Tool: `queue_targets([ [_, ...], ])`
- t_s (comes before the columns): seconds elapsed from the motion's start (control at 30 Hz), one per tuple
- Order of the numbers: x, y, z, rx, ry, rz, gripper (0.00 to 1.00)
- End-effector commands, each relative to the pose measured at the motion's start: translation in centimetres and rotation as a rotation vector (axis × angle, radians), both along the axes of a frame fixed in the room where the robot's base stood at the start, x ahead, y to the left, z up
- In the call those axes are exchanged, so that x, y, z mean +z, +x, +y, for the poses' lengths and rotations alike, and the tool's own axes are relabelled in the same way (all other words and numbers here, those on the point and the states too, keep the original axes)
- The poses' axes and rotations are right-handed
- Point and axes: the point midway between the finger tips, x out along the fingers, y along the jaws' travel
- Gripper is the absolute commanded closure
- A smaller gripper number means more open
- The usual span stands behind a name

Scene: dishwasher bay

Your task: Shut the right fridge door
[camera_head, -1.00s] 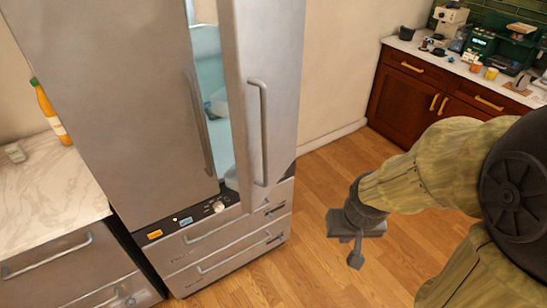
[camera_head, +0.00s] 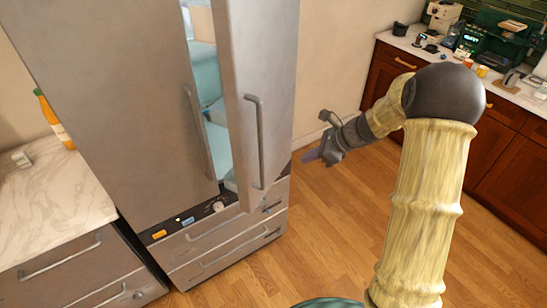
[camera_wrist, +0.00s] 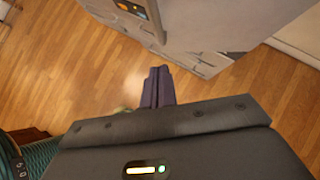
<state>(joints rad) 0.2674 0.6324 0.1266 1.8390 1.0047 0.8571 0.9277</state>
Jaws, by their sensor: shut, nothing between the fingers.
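The right fridge door (camera_head: 277,75) is grey metal with a long vertical handle (camera_head: 259,140). It stands partly open, and a pale blue interior (camera_head: 209,85) shows in the gap beside the left fridge door (camera_head: 120,90), which looks shut. My gripper (camera_head: 309,156) is just right of the right door, near its lower part, apart from it as far as I can tell. In the wrist view the shut, empty fingers (camera_wrist: 157,86) point toward the fridge's lower front (camera_wrist: 185,60).
Two drawers (camera_head: 225,245) with bar handles sit below the doors. A marble counter (camera_head: 50,190) with an orange bottle (camera_head: 54,118) stands at left. A dark wood cabinet (camera_head: 505,165) with appliances is at back right. The wood floor (camera_head: 300,240) before the fridge is clear.

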Motion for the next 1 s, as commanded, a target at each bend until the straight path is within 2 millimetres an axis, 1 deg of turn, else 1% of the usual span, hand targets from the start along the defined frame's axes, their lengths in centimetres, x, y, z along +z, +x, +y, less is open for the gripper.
queue_targets([
  [0.07,0.2,0.4,0.0,-0.018,0.018,0.008,1.0],
  [0.33,0.1,0.3,0.1,-0.017,0.016,0.007,1.0],
  [0.47,-0.3,0.4,0.4,-0.015,0.015,0.008,1.0],
  [0.67,-2.0,0.8,2.2,-0.012,0.016,0.011,1.0],
  [1.0,-6.1,2.1,6.2,-0.013,0.015,0.01,1.0],
])
